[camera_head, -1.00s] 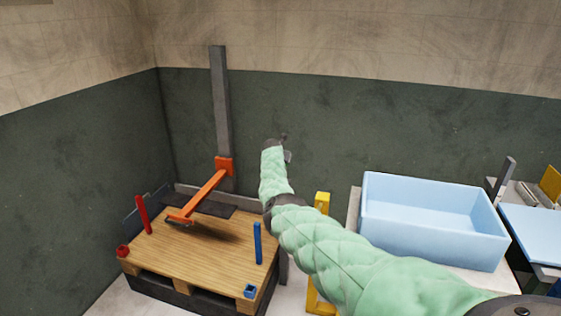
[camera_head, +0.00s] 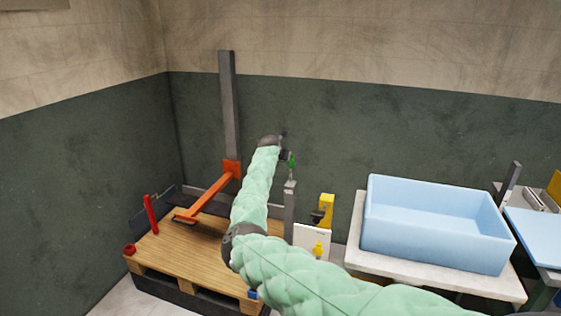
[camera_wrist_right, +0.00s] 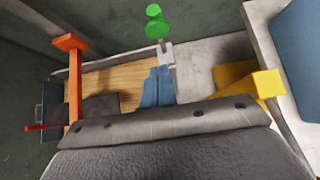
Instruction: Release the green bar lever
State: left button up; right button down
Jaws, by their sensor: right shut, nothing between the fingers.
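The green lever (camera_head: 291,160) is a small green piece at the top of a grey post (camera_head: 290,208), just right of my right forearm in the head view. The green lever (camera_wrist_right: 155,22) also shows at the top centre of the right wrist view, beyond the fingertips. My right gripper (camera_head: 284,145) is beside and slightly above the lever in the head view. Its blue-grey fingers (camera_wrist_right: 158,80) are together and empty, apart from the lever in the wrist view. The gripper is small and partly hidden in the head view. My left gripper is out of view.
A wooden pallet (camera_head: 190,250) with an orange arm (camera_head: 210,195) and a red post (camera_head: 151,213) lies at left. A yellow bracket (camera_head: 327,208) stands right of the grey post. A light blue bin (camera_head: 435,245) sits on a table farther right.

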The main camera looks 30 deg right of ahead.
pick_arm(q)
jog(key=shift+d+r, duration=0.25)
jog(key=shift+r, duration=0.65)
pick_arm(e)
jog(key=shift+v, duration=0.95)
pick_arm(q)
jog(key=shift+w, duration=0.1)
pick_arm(e)
jog(key=shift+w+f, duration=0.1)
jog(key=shift+w, duration=0.05)
